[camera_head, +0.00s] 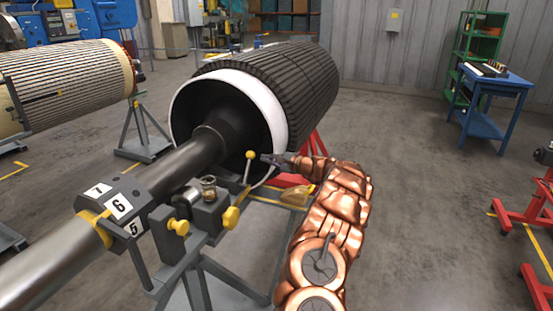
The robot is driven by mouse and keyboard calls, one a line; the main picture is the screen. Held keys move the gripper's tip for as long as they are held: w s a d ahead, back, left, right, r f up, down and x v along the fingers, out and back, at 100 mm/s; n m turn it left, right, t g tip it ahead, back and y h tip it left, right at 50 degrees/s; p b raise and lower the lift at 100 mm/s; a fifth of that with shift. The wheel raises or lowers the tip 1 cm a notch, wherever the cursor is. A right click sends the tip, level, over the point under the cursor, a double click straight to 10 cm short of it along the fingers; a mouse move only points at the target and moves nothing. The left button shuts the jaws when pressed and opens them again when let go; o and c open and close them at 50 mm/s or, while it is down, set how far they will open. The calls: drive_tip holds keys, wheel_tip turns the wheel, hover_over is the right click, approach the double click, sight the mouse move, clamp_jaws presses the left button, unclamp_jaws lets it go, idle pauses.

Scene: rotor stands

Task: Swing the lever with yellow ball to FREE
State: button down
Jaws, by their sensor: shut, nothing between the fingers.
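The lever with the yellow ball (250,155) stands nearly upright at the stand's head, in front of the rotor's white-rimmed end. Its thin rod runs down to the dark block (209,215) under the shaft. My gripper (266,158) is shut and empty, with its tip just right of the ball, at about the ball's height. I cannot tell whether the tip touches the ball. No FREE marking can be read in this view.
The grey shaft (175,172) runs from lower left into the black rotor (290,85). Yellow knobs (231,218) stick out of the block below the lever. A numbered collar (118,205) sits around the shaft. Open floor (420,200) lies to the right.

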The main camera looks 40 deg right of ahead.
drive_tip(key=shift+p+x, duration=0.3)
drive_tip(key=shift+x, duration=1.1)
drive_tip(key=shift+a+b, duration=0.1)
drive_tip(key=shift+b, duration=0.55)
drive_tip(key=s+a+r+n+t+b, duration=0.1)
drive_tip(key=s+a+n+b, duration=0.2)
drive_tip(key=b, duration=1.6)
drive_tip(key=s+a+r+n+t+y+b, duration=0.1)
drive_tip(key=s+a+n+b, duration=0.3)
drive_tip(key=b, duration=1.5)
drive_tip(key=a+n+t, duration=0.1)
drive_tip(key=a+n, duration=0.3)
drive_tip(key=n, duration=0.3)
drive_tip(key=shift+a, duration=0.2)
drive_tip(key=shift+a+r+n+b, duration=0.1)
drive_tip(key=shift+a+n+b, duration=0.1)
drive_tip(key=shift+n+b, duration=0.15)
